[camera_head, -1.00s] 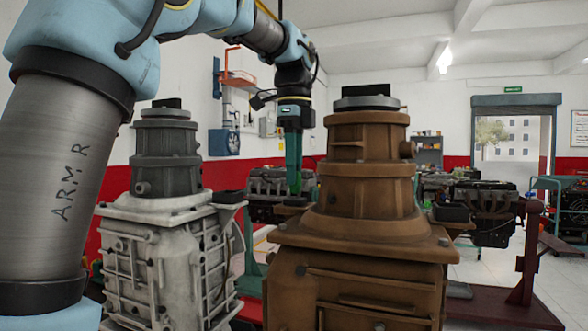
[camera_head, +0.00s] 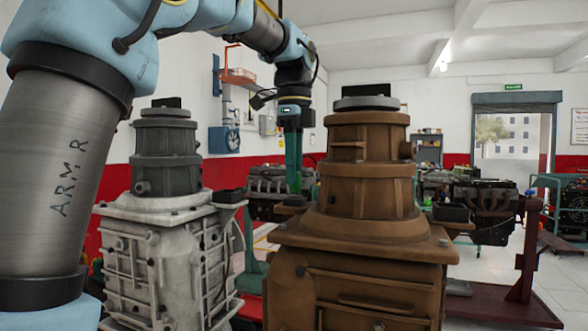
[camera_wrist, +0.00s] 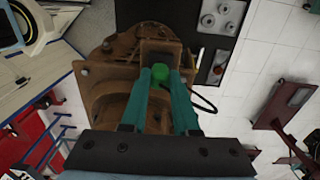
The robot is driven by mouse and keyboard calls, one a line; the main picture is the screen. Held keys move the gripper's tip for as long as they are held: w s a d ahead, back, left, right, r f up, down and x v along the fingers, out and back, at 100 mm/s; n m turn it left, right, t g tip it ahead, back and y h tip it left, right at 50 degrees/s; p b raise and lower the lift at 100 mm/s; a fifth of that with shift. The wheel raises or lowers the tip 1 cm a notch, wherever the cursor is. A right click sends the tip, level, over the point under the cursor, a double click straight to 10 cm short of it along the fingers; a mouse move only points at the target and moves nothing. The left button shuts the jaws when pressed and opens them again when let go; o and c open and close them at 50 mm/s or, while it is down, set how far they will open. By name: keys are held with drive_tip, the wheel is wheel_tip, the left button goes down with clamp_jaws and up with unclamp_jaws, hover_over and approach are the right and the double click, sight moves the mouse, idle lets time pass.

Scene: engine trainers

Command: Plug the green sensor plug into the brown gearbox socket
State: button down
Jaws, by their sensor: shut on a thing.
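The brown gearbox (camera_head: 362,170) stands upright in the middle of the head view. It also shows from above in the wrist view (camera_wrist: 112,75). My gripper (camera_wrist: 160,78) is shut on the green sensor plug (camera_wrist: 160,71), which shows between the fingertips. In the head view my gripper (camera_head: 294,188) points down just left of the brown housing, over a small dark ledge (camera_head: 292,201). In the wrist view the plug overlaps a dark brown block (camera_wrist: 160,48) on the gearbox. The socket opening is hidden, and I cannot tell whether the plug touches it.
A grey-white gearbox (camera_head: 165,225) stands close on the left. A black cable (camera_wrist: 207,103) loops right of my fingers in the wrist view. Engines on stands (camera_head: 488,205) are behind at the right. White tiled floor (camera_wrist: 255,60) lies open beside the gearbox.

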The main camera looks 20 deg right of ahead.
drive_tip(key=shift+f+b, duration=0.3)
drive_tip(key=shift+f, duration=0.25)
drive_tip(key=c, duration=0.6)
unclamp_jaws()
drive_tip(key=shift+r, duration=0.1)
wheel_tip(320, 180, up, 11)
drive_tip(key=shift+f+p, duration=0.2)
drive_tip(key=shift+p, duration=0.1)
